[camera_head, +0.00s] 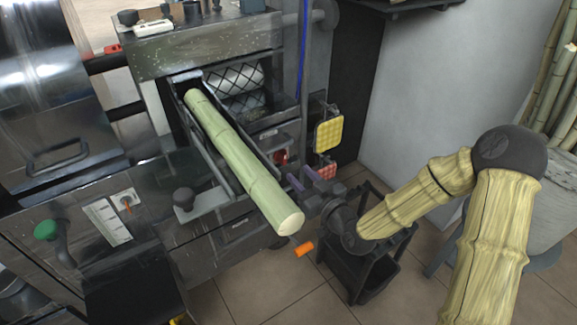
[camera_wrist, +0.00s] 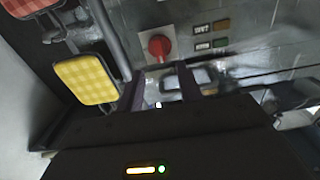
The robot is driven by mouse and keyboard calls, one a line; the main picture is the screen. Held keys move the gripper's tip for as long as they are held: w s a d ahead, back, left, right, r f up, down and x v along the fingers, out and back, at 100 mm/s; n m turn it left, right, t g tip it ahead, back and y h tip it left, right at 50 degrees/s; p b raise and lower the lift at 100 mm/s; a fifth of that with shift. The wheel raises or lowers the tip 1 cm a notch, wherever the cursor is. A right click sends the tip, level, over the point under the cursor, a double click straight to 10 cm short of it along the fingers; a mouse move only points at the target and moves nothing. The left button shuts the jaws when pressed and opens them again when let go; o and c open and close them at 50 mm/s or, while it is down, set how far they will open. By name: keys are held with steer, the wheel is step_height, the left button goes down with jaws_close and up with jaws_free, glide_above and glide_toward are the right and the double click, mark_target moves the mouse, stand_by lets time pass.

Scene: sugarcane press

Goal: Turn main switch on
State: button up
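A red round knob (camera_wrist: 160,46), which looks like the main switch, sits on a grey metal panel in the wrist view. In the head view the red knob (camera_head: 281,157) shows small and partly hidden beside the press. My gripper (camera_head: 304,177) is in front of that panel, right of the cane. In the wrist view my gripper (camera_wrist: 162,80) has two dark fingers standing apart with nothing between them. The knob lies just beyond the fingertips, apart from them as far as I can tell. Its on or off position is not readable.
A sugarcane stalk (camera_head: 240,160) lies in the press chute, its cut end close to my gripper. A yellow checked pad (camera_wrist: 86,79) and a red checked pad (camera_head: 325,170) hang beside the panel. A dark stand (camera_head: 372,270) is below my arm.

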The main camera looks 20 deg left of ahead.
mark_target(285, 159)
steer(key=b+x, duration=0.1)
steer(key=x, duration=0.5)
steer(key=shift+w+a, duration=0.2)
steer(key=shift+a, duration=0.05)
steer(key=shift+c, duration=0.3)
jaws_close()
